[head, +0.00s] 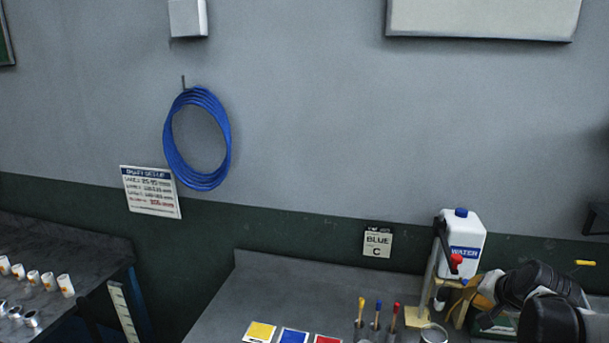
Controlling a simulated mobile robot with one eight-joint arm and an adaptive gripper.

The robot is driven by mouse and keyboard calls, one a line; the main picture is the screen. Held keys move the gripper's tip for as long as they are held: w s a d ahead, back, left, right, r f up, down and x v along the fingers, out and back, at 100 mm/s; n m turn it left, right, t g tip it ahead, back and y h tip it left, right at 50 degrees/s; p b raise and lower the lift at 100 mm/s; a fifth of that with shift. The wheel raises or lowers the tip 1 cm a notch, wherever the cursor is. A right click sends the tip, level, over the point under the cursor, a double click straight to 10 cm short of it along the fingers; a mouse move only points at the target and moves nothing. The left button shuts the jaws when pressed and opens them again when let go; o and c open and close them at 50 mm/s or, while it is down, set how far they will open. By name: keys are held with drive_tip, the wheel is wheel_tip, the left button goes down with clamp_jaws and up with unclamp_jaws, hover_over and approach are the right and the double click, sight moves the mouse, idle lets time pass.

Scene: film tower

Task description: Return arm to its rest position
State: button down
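Dark rounded segments with light parts show at the lower right edge of the head view, in front of the workbench, and look like links of my arm. They overlap the right part of the bench. My gripper cannot be made out in this view, so its fingers and anything in them are hidden.
At left, another bench (70,240) bears several white cups. A blue hose coil (168,140) hangs on the wall.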

drive_tip(key=s+a+f+n+b, duration=0.3)
drive_tip(key=s+a+b, duration=0.1)
drive_tip(key=s+a, duration=0.3)
drive_tip(key=s+a+f+n+g+b, duration=0.1)
drive_tip(key=s+a+f+n+b, duration=0.2)
drive_tip(key=s+a, duration=0.4)
drive_tip(key=s+a+f+n+y+b, duration=0.1)
drive_tip(key=s+a+f+n+b, duration=0.2)
drive_tip(key=s+a+b, duration=0.3)
drive_tip(key=shift+s+a+f+g, duration=0.2)
drive_tip(key=shift+s+a+g, duration=0.1)
drive_tip(key=shift+s+a, duration=0.5)
